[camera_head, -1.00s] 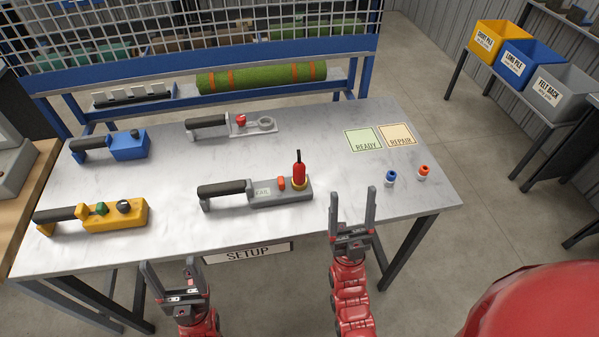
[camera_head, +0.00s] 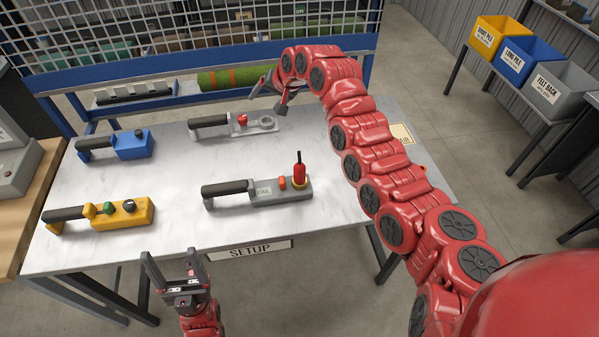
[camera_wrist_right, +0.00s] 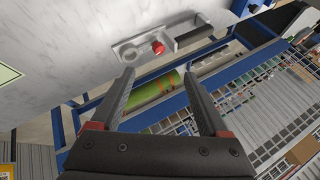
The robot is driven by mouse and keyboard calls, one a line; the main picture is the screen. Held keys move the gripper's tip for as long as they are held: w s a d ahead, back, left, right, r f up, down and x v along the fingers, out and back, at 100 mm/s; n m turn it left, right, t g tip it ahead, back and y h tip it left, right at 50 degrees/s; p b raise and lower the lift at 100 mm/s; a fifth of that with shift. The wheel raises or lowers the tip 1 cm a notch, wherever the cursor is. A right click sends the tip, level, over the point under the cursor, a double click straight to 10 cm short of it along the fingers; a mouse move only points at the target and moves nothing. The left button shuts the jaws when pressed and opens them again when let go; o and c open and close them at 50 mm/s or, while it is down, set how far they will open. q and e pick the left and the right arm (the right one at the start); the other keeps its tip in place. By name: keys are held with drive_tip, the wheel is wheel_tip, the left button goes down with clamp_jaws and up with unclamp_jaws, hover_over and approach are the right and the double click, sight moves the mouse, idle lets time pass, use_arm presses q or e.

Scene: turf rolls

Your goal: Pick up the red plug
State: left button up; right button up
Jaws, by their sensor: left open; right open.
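A small red plug (camera_head: 243,119) sits on the pale grey black-handled tool at the back of the table; the right wrist view also shows it (camera_wrist_right: 157,47), just beyond the fingertips. A taller red, black-tipped piece (camera_head: 299,172) stands upright in a yellow ring on the grey tool marked FAIL. My right gripper (camera_head: 271,94) is over the table's back edge, near the pale tool; in the right wrist view its fingers (camera_wrist_right: 158,76) are spread and empty. My left gripper (camera_head: 169,256) is open and empty before the table's front edge.
A blue tool (camera_head: 130,146) and a yellow tool (camera_head: 124,215) lie on the left of the table (camera_head: 175,180). A green roll (camera_head: 218,79) lies on the blue-framed rack behind. My right arm crosses the table's right side and hides the small plugs there.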

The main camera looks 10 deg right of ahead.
sight(299, 157)
drive_tip(key=s+d+r+g+h, duration=0.2)
drive_tip(key=s+d+g+h, duration=0.3)
drive_tip(key=s, duration=0.9)
drive_tip(key=shift+n+g+y, duration=0.3)
drive_tip(key=shift+g, duration=0.4)
drive_tip(key=f, duration=0.4)
drive_tip(key=f+p, duration=0.1)
drive_tip(key=f, duration=0.3)
drive_tip(key=d+f+p, duration=0.1)
drive_tip(key=f, duration=0.3)
drive_tip(key=shift+s+d, duration=0.1)
drive_tip(key=f+p, duration=0.3)
drive_tip(key=f, duration=0.2)
drive_tip(key=shift+d+p, duration=0.2)
drive_tip(key=shift+p, duration=0.15)
drive_tip(key=shift+w+f, duration=0.2)
drive_tip(key=shift+f, duration=0.05)
clamp_jaws()
